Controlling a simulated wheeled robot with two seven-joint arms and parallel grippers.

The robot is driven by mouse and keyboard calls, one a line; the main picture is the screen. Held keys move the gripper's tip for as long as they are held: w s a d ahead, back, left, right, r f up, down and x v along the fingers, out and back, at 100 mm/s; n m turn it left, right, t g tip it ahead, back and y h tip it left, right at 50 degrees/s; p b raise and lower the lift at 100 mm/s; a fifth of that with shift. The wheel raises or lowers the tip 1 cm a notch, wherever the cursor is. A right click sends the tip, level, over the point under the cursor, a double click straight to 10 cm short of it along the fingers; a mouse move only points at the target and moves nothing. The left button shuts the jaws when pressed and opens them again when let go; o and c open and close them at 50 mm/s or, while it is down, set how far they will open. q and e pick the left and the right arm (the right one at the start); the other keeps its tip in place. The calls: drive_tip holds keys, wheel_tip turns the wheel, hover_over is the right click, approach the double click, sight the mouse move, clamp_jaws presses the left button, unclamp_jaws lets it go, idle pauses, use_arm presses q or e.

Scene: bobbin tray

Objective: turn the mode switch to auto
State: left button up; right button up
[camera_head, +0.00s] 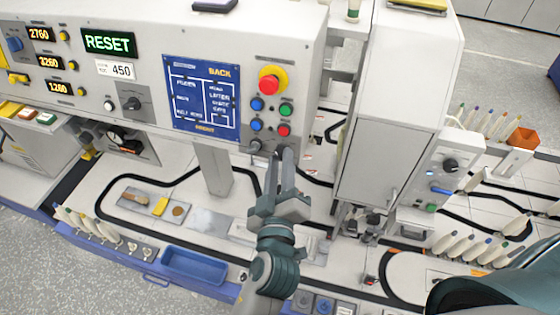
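The machine's grey front panel (228,60) carries several controls, and I cannot read which one is labelled as the mode switch. A small dark knob (255,146) sits at the panel's lower right, below the push buttons. A black rotary knob (132,103) is on a grey plate farther left. My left gripper (279,156) points up at the panel's lower edge, just right of the small knob. Its two fingers are apart with nothing seen between them. The fingers may hide part of the panel edge. Part of my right arm shows at lower right; its gripper is out of view.
A red emergency stop (270,80) and blue, green and red buttons (284,130) sit above the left gripper. A grey cabinet (385,150) stands to the right. Below are a blue tray (193,268) and a row of bobbins (90,226).

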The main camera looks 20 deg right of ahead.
use_arm(q)
clamp_jaws()
